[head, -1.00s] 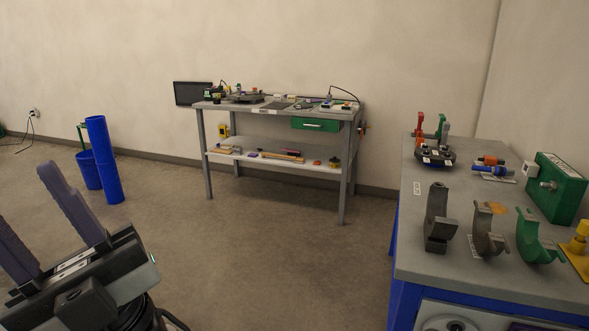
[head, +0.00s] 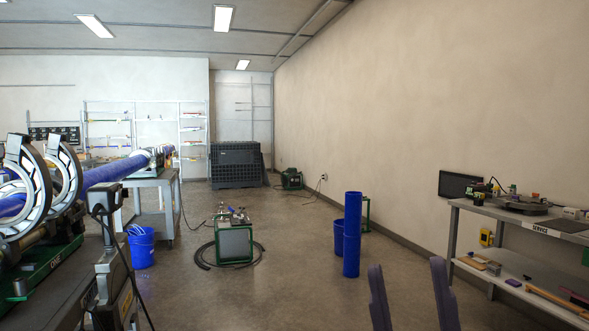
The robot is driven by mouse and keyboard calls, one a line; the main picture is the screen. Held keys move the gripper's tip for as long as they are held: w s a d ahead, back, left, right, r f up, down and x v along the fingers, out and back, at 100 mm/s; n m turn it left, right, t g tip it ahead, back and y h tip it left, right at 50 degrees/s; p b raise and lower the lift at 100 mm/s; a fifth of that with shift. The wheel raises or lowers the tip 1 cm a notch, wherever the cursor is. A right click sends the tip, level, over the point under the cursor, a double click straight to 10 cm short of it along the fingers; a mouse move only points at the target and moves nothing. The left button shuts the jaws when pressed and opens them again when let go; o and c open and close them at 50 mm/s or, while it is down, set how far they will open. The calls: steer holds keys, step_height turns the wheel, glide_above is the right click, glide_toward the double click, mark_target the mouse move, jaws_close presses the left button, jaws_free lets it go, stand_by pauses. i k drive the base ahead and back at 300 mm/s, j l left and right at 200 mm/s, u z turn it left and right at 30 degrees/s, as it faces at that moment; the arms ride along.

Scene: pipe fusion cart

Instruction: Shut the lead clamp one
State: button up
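The fusion cart (head: 45,268) is at the left edge in the head view, partly cut off. Two silver-and-black curved clamp jaws stand on it, a nearer one (head: 33,180) and a farther one (head: 68,172). They look swung up beside the blue pipe (head: 110,172). I cannot tell which of them is lead clamp one, and its latch is not clear. My gripper (head: 406,264) shows at the bottom, right of centre. Its two purple-grey fingers are apart with nothing between them. It is well away from the clamps.
A green-framed unit (head: 234,243) with a coiled hose (head: 205,258) stands on the floor ahead. A blue bucket (head: 141,248) is by the cart and a tall blue pipe (head: 352,235) stands right of centre. The service bench (head: 530,222) is at right.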

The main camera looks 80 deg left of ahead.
mark_target(69, 164)
steer(key=i+u, duration=0.1)
steer(key=u, duration=3.5)
steer(key=i+l+z, duration=0.15)
steer(key=z, duration=0.85)
steer(key=i+l+z, duration=0.1)
steer(key=i+z, duration=0.25)
steer(key=i, duration=0.15)
steer(key=i+z, duration=0.35)
steer(key=i, duration=0.2)
steer(key=i+u, duration=0.25)
steer(key=i, duration=0.3)
steer(key=i+l+u, duration=0.25)
steer(key=i, duration=0.3)
steer(key=i+j+u, duration=0.1)
steer(key=i+u, duration=0.15)
steer(key=u, duration=0.15)
steer(key=i+u, duration=0.55)
steer(key=u, duration=0.2)
